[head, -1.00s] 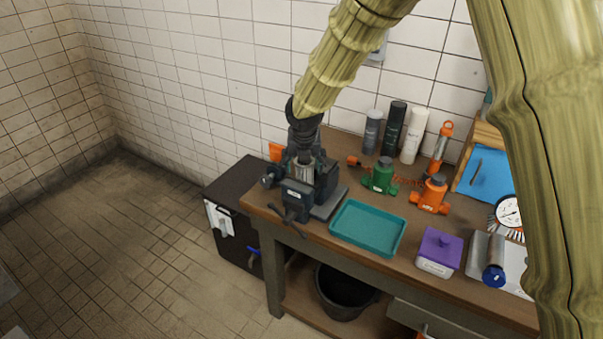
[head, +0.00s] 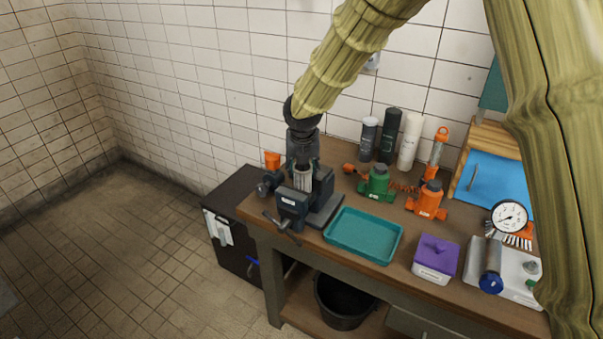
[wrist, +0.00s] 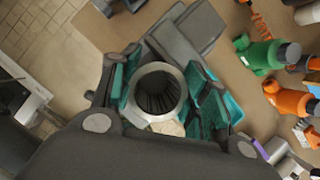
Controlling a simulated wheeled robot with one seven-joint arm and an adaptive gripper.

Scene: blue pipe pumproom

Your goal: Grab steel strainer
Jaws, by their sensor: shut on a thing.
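The steel strainer (head: 303,178) is a short upright silver cylinder at the dark bench vise (head: 297,203), on the left end of the workbench. In the wrist view it shows as a bright round rim with a dark ribbed inside (wrist: 157,92). My gripper (head: 303,160) points down from above and is shut on the strainer, with teal finger pads on both sides of its rim. The strainer's lower part is hidden, so I cannot tell whether it still touches the vise jaws.
A teal tray (head: 364,235) lies right of the vise. A purple-lidded box (head: 436,259) is further right.

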